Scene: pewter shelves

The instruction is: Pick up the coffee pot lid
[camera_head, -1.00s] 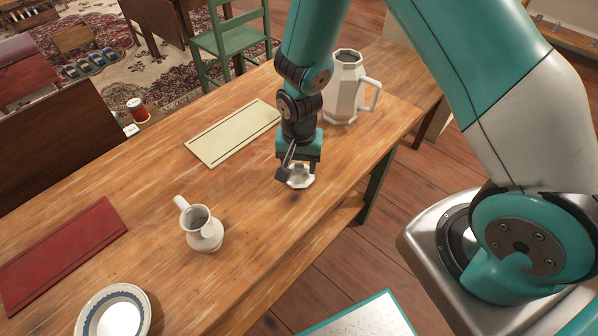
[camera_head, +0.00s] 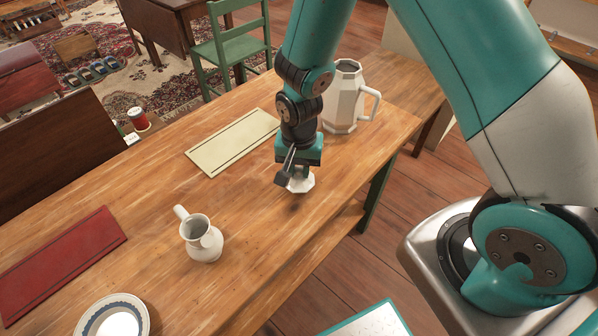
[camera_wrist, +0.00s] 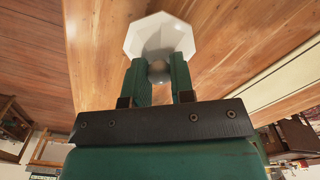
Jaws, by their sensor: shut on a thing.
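The white octagonal coffee pot lid (camera_wrist: 160,36) is in my gripper (camera_wrist: 160,72), whose two green fingers are shut on the lid's round knob in the wrist view. In the head view the lid (camera_head: 301,184) shows just below my gripper (camera_head: 298,173), partly hidden by it. It appears slightly above the wooden table. The white faceted coffee pot (camera_head: 343,105) stands open, without a lid, at the table's far right end, behind my gripper.
On the table (camera_head: 150,225) are a small white jug (camera_head: 205,243), a blue-rimmed plate (camera_head: 85,325), a cream mat (camera_head: 215,150) and a red mat (camera_head: 60,262). A green chair (camera_head: 228,45) stands behind. Bare tabletop lies between jug and gripper.

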